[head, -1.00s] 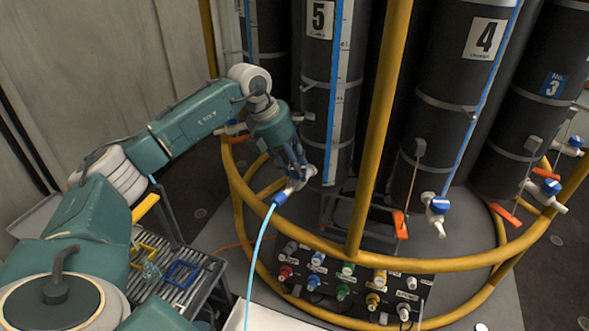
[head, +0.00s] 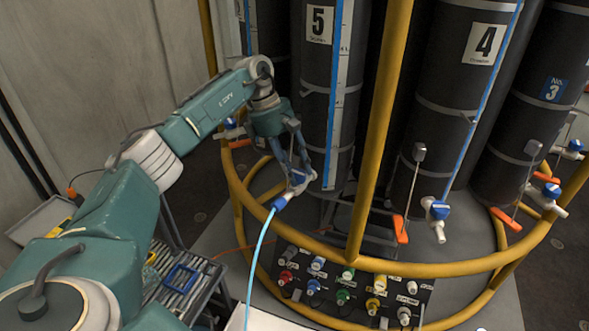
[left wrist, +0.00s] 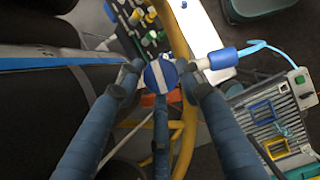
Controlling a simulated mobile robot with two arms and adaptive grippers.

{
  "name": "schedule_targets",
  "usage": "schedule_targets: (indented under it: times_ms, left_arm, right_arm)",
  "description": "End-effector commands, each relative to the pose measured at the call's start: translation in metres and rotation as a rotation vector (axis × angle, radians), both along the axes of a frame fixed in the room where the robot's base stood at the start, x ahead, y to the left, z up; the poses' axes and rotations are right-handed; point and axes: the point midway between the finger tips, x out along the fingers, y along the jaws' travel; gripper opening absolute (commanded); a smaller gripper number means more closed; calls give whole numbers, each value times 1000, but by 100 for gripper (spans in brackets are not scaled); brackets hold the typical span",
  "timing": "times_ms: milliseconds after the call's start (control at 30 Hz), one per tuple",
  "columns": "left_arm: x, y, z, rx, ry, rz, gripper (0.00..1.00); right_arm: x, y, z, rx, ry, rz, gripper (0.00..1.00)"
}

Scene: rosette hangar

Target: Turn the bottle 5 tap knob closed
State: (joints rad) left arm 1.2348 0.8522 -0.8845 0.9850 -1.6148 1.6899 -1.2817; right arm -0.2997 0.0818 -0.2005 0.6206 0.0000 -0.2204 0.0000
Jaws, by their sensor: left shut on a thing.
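Bottle 5 (head: 314,95) is a tall dark cylinder with a white "5" label, at the upper middle of the head view. Its white tap (head: 304,188) is low at its front, with a blue hose fitting (head: 280,203). My left gripper (head: 297,177) reaches it from above. In the left wrist view the blue round tap knob (left wrist: 160,76) with a pale stripe sits between the fingertips of my left gripper (left wrist: 161,82), which are shut on it. The stripe runs nearly up and down there. The fingers partly hide the tap in the head view. My right gripper is not in view.
A yellow rail frame (head: 382,130) rings the bottles, with an upright just right of the tap. Bottle 4 (head: 440,130) has its own blue-knobbed tap (head: 438,210). A panel of coloured connectors (head: 345,292) is below. A light blue hose (head: 256,265) hangs from the fitting.

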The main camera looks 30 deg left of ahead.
Motion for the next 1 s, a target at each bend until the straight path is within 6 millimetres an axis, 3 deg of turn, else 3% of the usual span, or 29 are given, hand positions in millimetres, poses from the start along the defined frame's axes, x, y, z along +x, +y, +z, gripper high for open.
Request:
schedule_targets:
  times_ms: [667,700,733,1000]
  left_arm:
    - [2,-5,5,-9,-9,-66,10]
    - [2,-5,5,-9,-9,-66,44]
    - [2,-4,4,-8,-9,-65,50]
    - [1,-2,2,-4,-3,-62,52]
  right_arm:
    - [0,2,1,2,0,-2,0]
    - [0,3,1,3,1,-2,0]
    - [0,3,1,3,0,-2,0]
    - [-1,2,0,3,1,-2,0]
